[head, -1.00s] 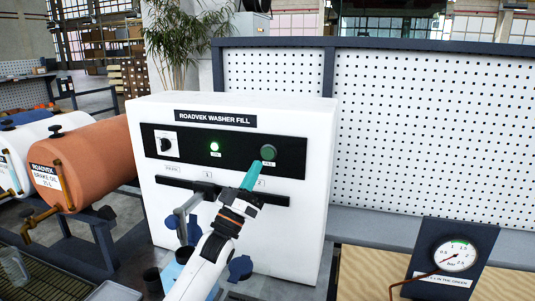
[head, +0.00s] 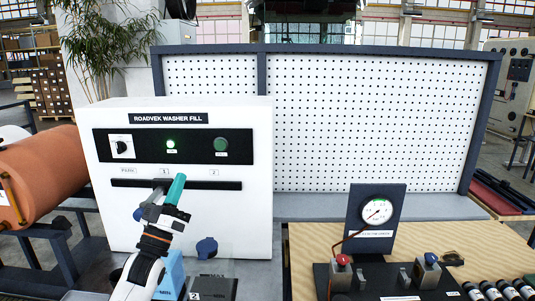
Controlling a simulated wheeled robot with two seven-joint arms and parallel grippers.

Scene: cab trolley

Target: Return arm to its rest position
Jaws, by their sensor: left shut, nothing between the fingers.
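My left gripper (head: 176,189) has teal fingertips, shut with nothing between them. It stands in front of the white washer fill cabinet (head: 258,250), over the dark slot (head: 228,185) below the labels. The lever at the slot is partly hidden behind the gripper, near mark 1. The black panel (head: 193,146) above carries a black knob (head: 122,147), a lit green lamp (head: 171,144) and a dark green button (head: 221,144). The fingertips are below the panel, apart from the button. My right gripper is not in view.
An orange drum (head: 45,165) is at the left. A gauge on a dark plate (head: 357,205) stands right of the cabinet, behind a dark block with red and blue knobs (head: 342,260). Small bottles (head: 490,290) are at the lower right. A white pegboard (head: 375,120) stands behind.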

